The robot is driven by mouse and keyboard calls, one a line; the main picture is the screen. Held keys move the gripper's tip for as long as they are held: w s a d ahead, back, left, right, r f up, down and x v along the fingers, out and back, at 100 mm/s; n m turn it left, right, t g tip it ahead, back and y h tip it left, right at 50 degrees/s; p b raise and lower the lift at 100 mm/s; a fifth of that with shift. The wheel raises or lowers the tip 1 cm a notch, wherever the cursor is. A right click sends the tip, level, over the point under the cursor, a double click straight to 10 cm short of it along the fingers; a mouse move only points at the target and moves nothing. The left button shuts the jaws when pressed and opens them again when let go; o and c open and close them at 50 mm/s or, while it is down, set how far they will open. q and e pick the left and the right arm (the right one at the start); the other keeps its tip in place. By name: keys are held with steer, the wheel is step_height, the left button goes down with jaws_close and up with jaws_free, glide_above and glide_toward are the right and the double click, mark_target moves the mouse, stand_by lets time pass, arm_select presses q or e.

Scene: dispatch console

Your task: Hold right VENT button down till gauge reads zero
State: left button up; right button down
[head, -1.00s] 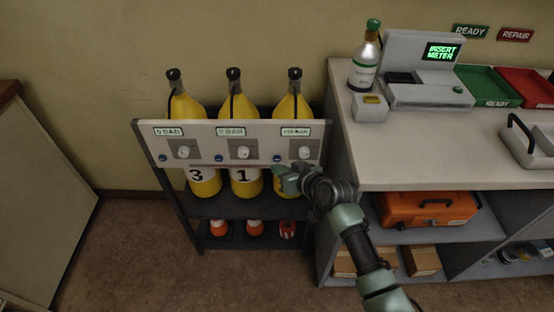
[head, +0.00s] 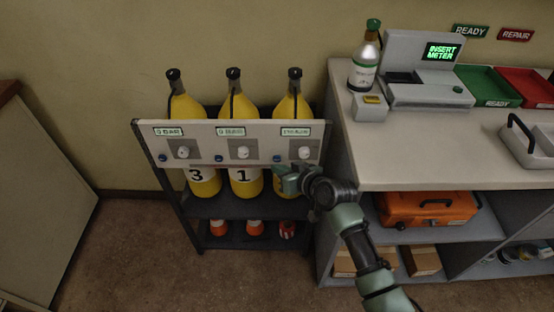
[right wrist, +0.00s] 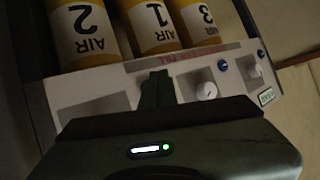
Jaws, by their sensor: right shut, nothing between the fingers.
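A light grey panel (head: 200,140) carries three gauges, three white knobs and three blue buttons. The right VENT button (head: 277,157) shows as a small blue dot left of the right knob (head: 304,152). The right gauge (head: 295,132) is lit, but its figures are too blurred to read. My right gripper (head: 278,171) is shut and empty, at the panel's lower edge just below that button in the picture. In the right wrist view its fingers (right wrist: 156,88) hide that button; I cannot tell whether they touch it. My left gripper is not in view.
Yellow air bottles (head: 243,182) stand in the rack behind the panel. A pale counter (head: 410,150) with a meter station (head: 425,92) is close on the right, above an orange case (head: 428,209). Floor is free left of the rack.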

steer(key=shift+w, duration=0.1)
steer(key=shift+w, duration=0.35)
steer(key=shift+w+r, duration=0.1)
steer(key=shift+w, duration=0.3)
stand_by(1.5)
steer(key=shift+s, duration=0.1)
steer(key=shift+s+p, duration=0.45)
steer(key=shift+s, duration=0.3)
